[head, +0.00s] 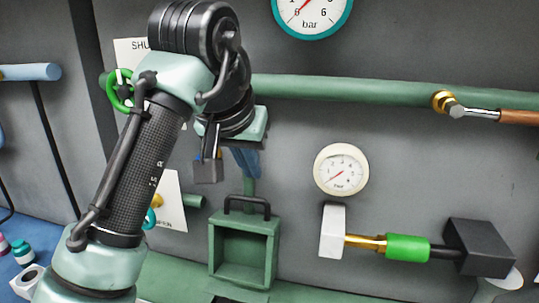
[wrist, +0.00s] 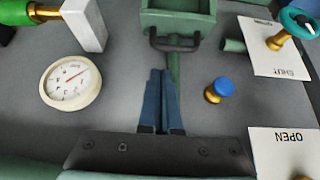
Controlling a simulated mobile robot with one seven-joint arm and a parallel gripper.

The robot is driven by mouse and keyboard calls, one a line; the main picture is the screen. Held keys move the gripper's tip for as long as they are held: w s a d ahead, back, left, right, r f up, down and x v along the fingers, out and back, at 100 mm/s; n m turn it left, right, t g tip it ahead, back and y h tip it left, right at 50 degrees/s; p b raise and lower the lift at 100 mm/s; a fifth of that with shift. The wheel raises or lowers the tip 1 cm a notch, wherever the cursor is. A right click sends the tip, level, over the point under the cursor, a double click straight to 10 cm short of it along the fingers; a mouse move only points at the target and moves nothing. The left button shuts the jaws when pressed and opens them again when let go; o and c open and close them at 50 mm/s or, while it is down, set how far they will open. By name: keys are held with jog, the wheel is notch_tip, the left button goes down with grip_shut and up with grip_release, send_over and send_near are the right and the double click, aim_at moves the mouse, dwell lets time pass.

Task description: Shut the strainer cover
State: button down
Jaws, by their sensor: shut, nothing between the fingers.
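The strainer looks to be the green square box (head: 271,250) low in the middle of the head view, its front open onto a hollow inside. A dark bar handle (head: 247,203) arches over its top edge. A dark piece (head: 232,299) at the bottom frame edge may be part of the cover, but it is cut off. In the wrist view the box (wrist: 178,20) is upside down at the top, with the handle (wrist: 175,43) below it. My gripper (head: 249,173) is shut and empty, above the handle and apart from it; its blue fingers (wrist: 161,72) point toward the handle.
A green pipe (head: 340,88) runs across the wall above. A white gauge (head: 341,169) and a green-sleeved brass valve (head: 407,247) are on the right. A blue knob (wrist: 220,87) sits beside my fingers. Signs (wrist: 277,48) and a teal handwheel (wrist: 298,20) are nearby.

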send_over(260, 215)
notch_tip(260, 215, down, 8)
jog(key=shift+s+r, duration=0.1)
jog(key=shift+r, duration=0.05)
jog(key=shift+a, duration=0.1)
dwell(0.5)
